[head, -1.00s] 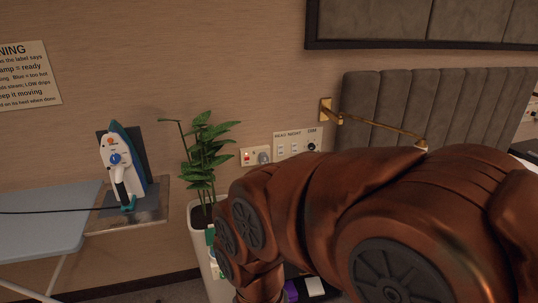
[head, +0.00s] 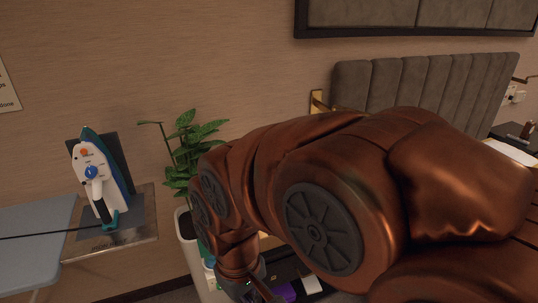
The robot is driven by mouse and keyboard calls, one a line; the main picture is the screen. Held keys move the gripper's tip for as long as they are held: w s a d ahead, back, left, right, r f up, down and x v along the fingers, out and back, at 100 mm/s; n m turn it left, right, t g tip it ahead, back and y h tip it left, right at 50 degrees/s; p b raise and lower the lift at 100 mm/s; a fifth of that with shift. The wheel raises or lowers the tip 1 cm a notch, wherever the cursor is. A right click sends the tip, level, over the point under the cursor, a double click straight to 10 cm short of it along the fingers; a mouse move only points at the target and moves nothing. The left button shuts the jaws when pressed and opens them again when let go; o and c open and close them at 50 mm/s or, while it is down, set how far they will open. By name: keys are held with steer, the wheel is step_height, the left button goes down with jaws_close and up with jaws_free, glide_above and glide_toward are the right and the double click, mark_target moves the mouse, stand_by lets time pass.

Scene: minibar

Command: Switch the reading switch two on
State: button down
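The labelled switch panel on the wall beside the headboard is hidden behind my arm. A second small light-coloured wall panel (head: 515,93) shows at the far right, past the headboard; its switches are too small to tell. A brass wall fitting (head: 317,103) shows just above my arm. My gripper (head: 262,290) is partly in view at the bottom edge, below the arm and right of the plant. Its fingertips are cut off, so its opening does not show.
A potted plant (head: 187,150) stands left of my arm. A steam iron (head: 100,180) rests on a metal plate beside a blue ironing board (head: 35,235). The padded headboard (head: 440,85) is behind my arm. A dark bedside surface (head: 515,132) lies at the right.

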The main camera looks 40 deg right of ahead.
steer(key=w+d+f+n+t+h+b, duration=0.2)
steer(key=w+d+t+h+b, duration=0.15)
steer(key=w+d, duration=1.25)
steer(key=w+d+f+n+t+h+b, duration=0.2)
steer(key=w+d+t, duration=0.2)
steer(key=w+d, duration=1.1)
steer(key=w+d+f+n+t+b, duration=0.2)
steer(key=w+d+f+n+t, duration=0.1)
steer(key=d, duration=0.4)
steer(key=w+d+f+n+t+b, duration=0.1)
steer(key=w+d+f+n+t, duration=0.2)
steer(key=d, duration=0.5)
steer(key=w+d+f+n+t+b, duration=0.2)
steer(key=w+d+f+n+t, duration=0.1)
steer(key=d, duration=0.4)
step_height(320, 180, down, 2)
steer(key=w+n, duration=0.1)
steer(key=w, duration=0.1)
steer(key=shift+w+d+b, duration=0.25)
steer(key=shift+w+b, duration=0.1)
steer(key=shift+w, duration=0.05)
steer(key=shift+w+y, duration=0.1)
steer(key=shift+y, duration=0.15)
